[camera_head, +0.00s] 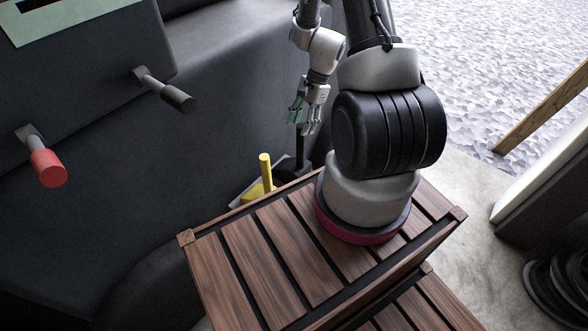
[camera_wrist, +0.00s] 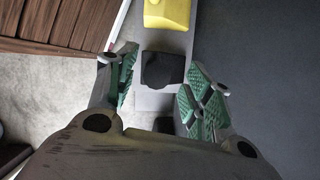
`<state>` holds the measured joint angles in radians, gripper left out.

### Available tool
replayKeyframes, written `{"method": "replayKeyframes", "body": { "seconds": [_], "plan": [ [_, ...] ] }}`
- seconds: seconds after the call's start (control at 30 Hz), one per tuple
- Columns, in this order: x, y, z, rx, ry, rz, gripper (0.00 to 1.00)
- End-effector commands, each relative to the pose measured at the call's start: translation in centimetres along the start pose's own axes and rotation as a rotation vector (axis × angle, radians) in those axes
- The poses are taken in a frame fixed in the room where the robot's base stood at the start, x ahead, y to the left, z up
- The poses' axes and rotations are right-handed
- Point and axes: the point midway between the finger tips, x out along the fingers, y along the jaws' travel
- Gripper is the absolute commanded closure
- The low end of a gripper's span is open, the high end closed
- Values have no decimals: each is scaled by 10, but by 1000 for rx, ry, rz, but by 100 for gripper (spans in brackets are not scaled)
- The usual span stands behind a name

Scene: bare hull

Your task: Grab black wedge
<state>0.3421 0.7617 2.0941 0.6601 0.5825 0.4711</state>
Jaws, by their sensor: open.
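The black wedge (camera_wrist: 162,70) shows in the wrist view as a dark block on a narrow grey surface, in the gap between the fingers. In the head view, a black upright piece (camera_head: 300,148) stands just below my gripper, behind the slatted wooden top; its lower part is partly hidden. My gripper (camera_head: 305,118) points down above it, and its green-padded fingers also show in the wrist view (camera_wrist: 160,82). The fingers are spread apart and empty. I cannot tell the exact height between the fingertips and the wedge.
A yellow piece (camera_head: 265,172) stands beside the black one on a grey base (camera_head: 246,191); it also shows in the wrist view (camera_wrist: 167,13). The slatted wooden top (camera_head: 262,250) lies close by. A dark wall (camera_head: 215,120) with a red knob (camera_head: 48,168) and a black knob (camera_head: 177,97) rises at left.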

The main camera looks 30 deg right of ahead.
Motion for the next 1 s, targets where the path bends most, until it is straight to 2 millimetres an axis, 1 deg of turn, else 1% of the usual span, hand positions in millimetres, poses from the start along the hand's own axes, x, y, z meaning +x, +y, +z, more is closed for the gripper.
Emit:
{"method": "replayKeyframes", "body": {
  "seconds": [0.2,0.3,0.4,0.6,0.67,0.8,0.9,1.0],
  "plan": [
    [34,5,2,-1,-1,4,49],
    [46,4,2,-2,-1,2,49],
    [52,4,1,-2,1,1,49],
    [52,4,2,-3,1,0,49],
    [52,4,2,-3,1,0,58],
    [52,4,2,-3,1,0,83],
    [52,4,2,-3,1,0,100],
    [52,4,2,-3,0,0,100]
  ]
}}
